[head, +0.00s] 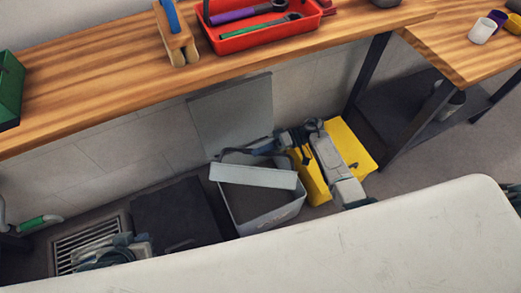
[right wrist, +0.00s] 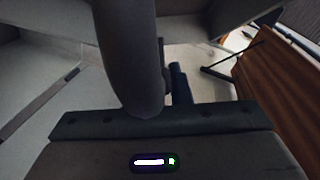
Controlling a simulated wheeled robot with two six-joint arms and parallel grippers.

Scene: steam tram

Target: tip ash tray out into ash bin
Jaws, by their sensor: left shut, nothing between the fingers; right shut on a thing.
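The ash bin (head: 290,211) is a grey open-topped box standing on the floor below the workbench. The ash tray (head: 253,177) shows as a pale grey panel, tilted across the bin's opening. My right gripper (head: 288,138) is at the tray's rear right and is shut on it; the exact grip is hard to make out. In the right wrist view a thick dark bar (right wrist: 130,55) crosses close before the gripper (right wrist: 165,110). My left gripper (head: 120,241) is low at the left, shut and empty, well apart from the bin. Ash cannot be made out.
A wooden workbench (head: 110,95) overhangs the bin, with a red toolbox (head: 262,38) and brush (head: 176,40) on it. A grey panel (head: 232,112) leans on the wall. A yellow object (head: 352,146) lies right of the bin. A floor grate (head: 88,236) is at left.

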